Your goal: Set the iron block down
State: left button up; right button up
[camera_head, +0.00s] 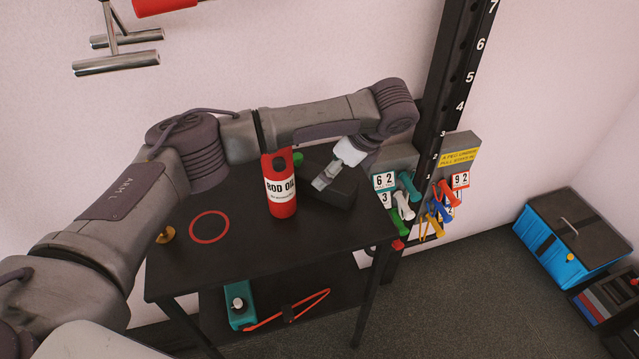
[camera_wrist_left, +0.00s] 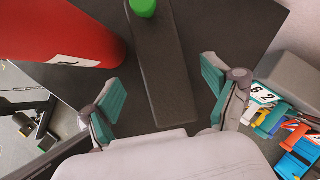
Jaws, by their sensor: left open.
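The iron block appears to be the long dark bar (camera_wrist_left: 160,65) lying on the black table in the left wrist view. In the head view a dark block (camera_head: 342,192) shows at the table's right, partly covered by my left gripper (camera_head: 328,176). In the left wrist view my left gripper (camera_wrist_left: 161,88) is open, its two teal-padded fingers apart on either side of the bar, with a gap to each side. Whether the bar touches the palm is hidden. My right gripper is not in view.
A red oil bottle (camera_head: 281,196) stands close left of the block. A green knob (camera_wrist_left: 143,7) shows at the bar's far end. A red ring (camera_head: 209,227) marks clear tabletop (camera_head: 235,262) at the left. Hanging coloured handles (camera_head: 404,204) are at the right.

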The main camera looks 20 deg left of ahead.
pick_arm(q)
jog(key=x, duration=0.5)
jog(key=shift+w+d, duration=0.1)
grip_shut()
jog(key=shift+w+r, duration=0.1)
dwell(0.3)
